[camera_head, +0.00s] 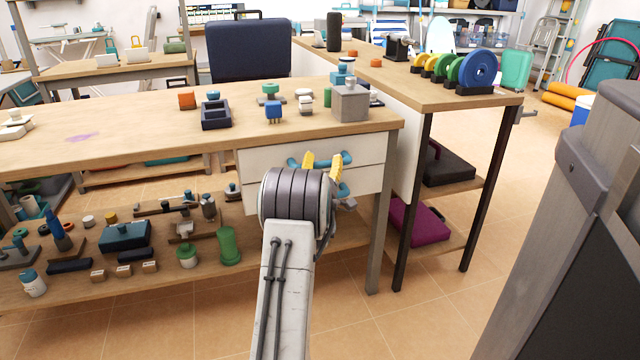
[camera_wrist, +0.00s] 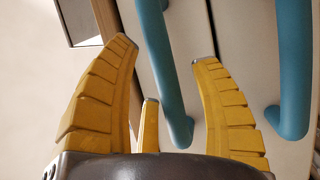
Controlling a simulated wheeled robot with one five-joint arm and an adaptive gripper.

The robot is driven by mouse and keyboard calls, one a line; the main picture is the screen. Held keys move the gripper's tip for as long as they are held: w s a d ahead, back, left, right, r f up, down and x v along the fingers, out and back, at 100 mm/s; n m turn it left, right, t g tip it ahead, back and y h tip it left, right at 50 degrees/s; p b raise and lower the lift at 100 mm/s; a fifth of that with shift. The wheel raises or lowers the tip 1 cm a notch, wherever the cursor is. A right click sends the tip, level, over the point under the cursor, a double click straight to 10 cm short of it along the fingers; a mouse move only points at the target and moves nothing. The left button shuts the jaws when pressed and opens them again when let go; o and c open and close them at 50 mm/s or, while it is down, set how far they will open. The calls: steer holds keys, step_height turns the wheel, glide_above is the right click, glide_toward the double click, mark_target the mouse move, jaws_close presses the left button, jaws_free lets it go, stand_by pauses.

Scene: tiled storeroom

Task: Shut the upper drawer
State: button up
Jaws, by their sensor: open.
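The upper drawer (camera_head: 262,161) has a white front under the wooden tabletop, with a teal handle (camera_head: 293,162). In the wrist view, turned sideways, its handle (camera_wrist: 163,75) runs up between my outer fingers. How far the drawer stands out is hard to tell. My gripper (camera_head: 322,157) is in front of the drawers, its yellow fingers spread and pointing at the upper handle. The gripper (camera_wrist: 163,50) is open and holds nothing; contact with the handle is unclear. The lower drawer (camera_head: 369,179) has a teal handle too (camera_wrist: 293,80), partly hidden by my gripper in the head view.
The tabletop (camera_head: 130,135) above carries a grey block (camera_head: 350,103) and several small items. A shelf below (camera_head: 150,275) is crowded with parts. The table leg (camera_head: 378,240) stands right of the drawers. Tiled floor (camera_head: 420,320) is clear in front.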

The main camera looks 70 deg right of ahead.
steer(key=v, duration=1.1)
stand_by(0.6)
steer(key=w+a+r+t+y+p, duration=0.2)
steer(key=w+a+r+y+p, duration=0.2)
steer(key=w+a+r+p, duration=0.45)
steer(key=w+a+r+t+y+p, duration=0.35)
steer(key=w+a+r+p, duration=0.4)
steer(key=w, duration=0.25)
steer(key=w+a+r+y+p, duration=0.3)
steer(key=a+r+y+p, duration=0.3)
steer(key=a, duration=0.4)
steer(key=s+a+r+g+y+p, duration=0.1)
steer(key=a+r+p, duration=0.25)
steer(key=a, duration=0.25)
steer(key=s+a+r+m+g+y+p, duration=0.1)
steer(key=s+a+r+p, duration=0.15)
steer(key=a+p, duration=0.3)
steer(key=s+a+r+g+y+p, duration=0.1)
steer(key=a+r+y+p, duration=0.15)
steer(key=a, duration=0.35)
steer(key=s+a+r+g+p, duration=0.1)
steer(key=s+a+r+p, duration=0.3)
steer(key=s, duration=0.2)
steer(key=s+a+r+g+y+p, duration=0.1)
steer(key=s+a+r+g+p, duration=0.1)
steer(key=s+a+r+p, duration=0.2)
steer(key=shift+s+a+m+p, duration=0.4)
steer(key=shift+s+a, duration=0.4)
steer(key=shift+s, duration=0.3)
